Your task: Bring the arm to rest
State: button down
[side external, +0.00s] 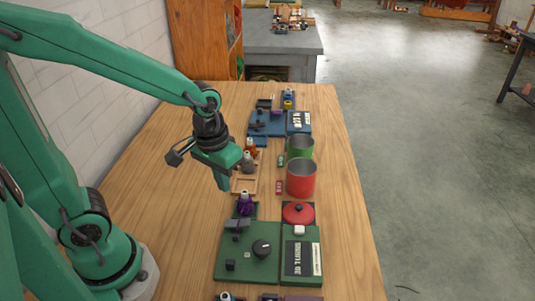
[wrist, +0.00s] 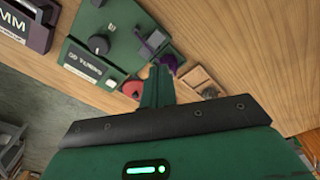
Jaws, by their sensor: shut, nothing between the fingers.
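My gripper (side external: 223,184) hangs above the wooden table, fingers pointing down, shut and empty. In the side external view it appears just above and left of a purple wool skein (side external: 244,206). In the wrist view its closed green fingers (wrist: 158,76) show in the middle, with the purple skein (wrist: 169,62) just beyond the tips. I see no contact between the fingers and any object. My fingers hide part of what lies below them in the wrist view.
A green panel with a black knob (side external: 262,249) lies in front. A red lid (side external: 298,213), a red can (side external: 301,178) and a green can (side external: 300,147) stand along the right side. A blue panel (side external: 265,122) is farther back. The table's left part (side external: 165,230) is clear.

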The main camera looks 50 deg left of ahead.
jog(key=s+a+r+m+t, duration=0.2)
jog(key=s+r+t, duration=0.2)
jog(key=r, duration=0.6)
jog(key=shift+s+a+r, duration=0.4)
jog(key=shift+s, duration=0.15)
